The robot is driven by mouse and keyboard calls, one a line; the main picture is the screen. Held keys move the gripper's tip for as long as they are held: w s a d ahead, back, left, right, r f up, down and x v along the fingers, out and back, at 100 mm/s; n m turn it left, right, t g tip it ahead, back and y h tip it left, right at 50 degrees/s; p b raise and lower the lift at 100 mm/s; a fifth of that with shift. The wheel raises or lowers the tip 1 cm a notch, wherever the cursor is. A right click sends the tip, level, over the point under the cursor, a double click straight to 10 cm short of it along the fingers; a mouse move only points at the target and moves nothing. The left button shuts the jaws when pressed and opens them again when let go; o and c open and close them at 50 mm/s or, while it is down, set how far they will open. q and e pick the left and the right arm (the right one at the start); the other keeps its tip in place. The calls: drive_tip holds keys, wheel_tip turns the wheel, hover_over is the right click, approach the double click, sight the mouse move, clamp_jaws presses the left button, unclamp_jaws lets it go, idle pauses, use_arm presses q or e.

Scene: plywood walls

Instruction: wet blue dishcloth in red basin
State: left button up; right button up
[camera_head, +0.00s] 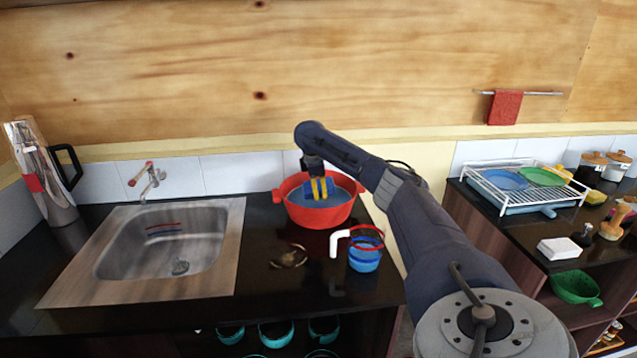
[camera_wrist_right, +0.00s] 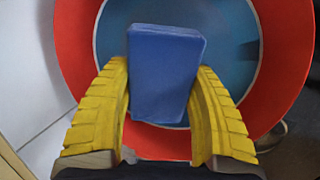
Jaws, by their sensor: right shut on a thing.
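The red basin (camera_head: 322,219) stands on the dark counter right of the sink and holds bluish water (camera_head: 342,194). My right gripper (camera_head: 319,188) points down into the basin, its yellow fingers shut on the blue dishcloth (camera_wrist_right: 165,72). In the right wrist view the cloth looks like a folded block between the two fingers, over the water and inside the red rim (camera_wrist_right: 72,45). I cannot tell how deep its lower end sits in the water. My left gripper is not in view.
A metal sink (camera_head: 110,285) with a tap (camera_head: 147,183) lies to the left. A dish rack (camera_head: 515,200) is on the right counter.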

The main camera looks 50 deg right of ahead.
drive_tip(key=shift+f, duration=1.6)
